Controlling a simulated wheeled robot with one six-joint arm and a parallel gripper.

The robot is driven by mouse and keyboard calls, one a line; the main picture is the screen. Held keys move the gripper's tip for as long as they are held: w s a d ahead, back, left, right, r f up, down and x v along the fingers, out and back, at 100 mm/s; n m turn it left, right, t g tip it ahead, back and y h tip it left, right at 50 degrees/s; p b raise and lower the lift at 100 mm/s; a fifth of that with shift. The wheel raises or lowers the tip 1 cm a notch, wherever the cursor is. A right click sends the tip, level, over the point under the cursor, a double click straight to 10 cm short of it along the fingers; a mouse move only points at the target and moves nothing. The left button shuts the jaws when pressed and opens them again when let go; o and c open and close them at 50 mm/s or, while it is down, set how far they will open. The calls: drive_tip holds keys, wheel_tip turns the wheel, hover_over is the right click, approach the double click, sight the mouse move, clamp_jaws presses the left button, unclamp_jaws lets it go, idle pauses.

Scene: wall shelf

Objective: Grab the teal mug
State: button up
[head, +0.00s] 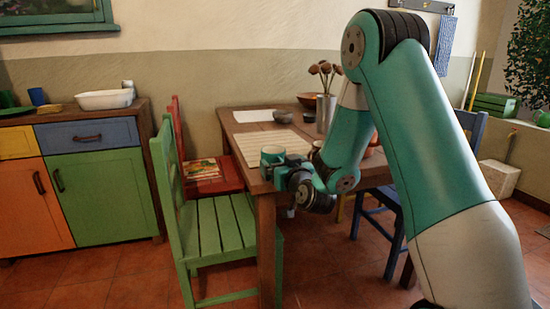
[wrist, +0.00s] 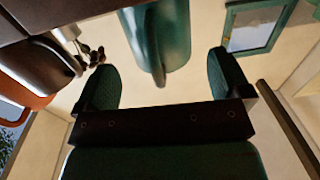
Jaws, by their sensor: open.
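The teal mug (head: 272,154) stands upright at the near left corner of the wooden table. My gripper (head: 284,174) is right beside it on the near side, at the table edge, and covers part of it. In the wrist view, the mug (wrist: 170,35) lies ahead between my gripper's two spread fingers (wrist: 161,60), with its handle pointing towards the palm. A gap shows on both sides between mug and fingers. The gripper is open and empty.
The table (head: 262,187) also holds a striped mat (head: 265,143), a metal container of wooden spoons (head: 325,112) and bowls (head: 283,116). A green chair (head: 215,232) stands at its left side, a red chair (head: 205,182) behind. Floor shows between the green chair and cabinet (head: 98,188).

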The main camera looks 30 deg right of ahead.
drive_tip(key=shift+w+d+r+p, duration=0.1)
drive_tip(key=shift+w+r+p, duration=0.05)
drive_tip(key=shift+w+p, duration=0.35)
drive_tip(key=shift+w+d+r+p, duration=0.1)
drive_tip(key=shift+w+r+p, duration=0.05)
drive_tip(key=shift+w+p, duration=0.3)
drive_tip(key=shift+w+d+f, duration=0.1)
drive_tip(key=shift+w+f, duration=0.2)
drive_tip(key=shift+w, duration=0.1)
drive_tip(key=c, duration=1.1)
drive_tip(key=shift+r, duration=0.1)
drive_tip(key=shift+c, duration=0.2)
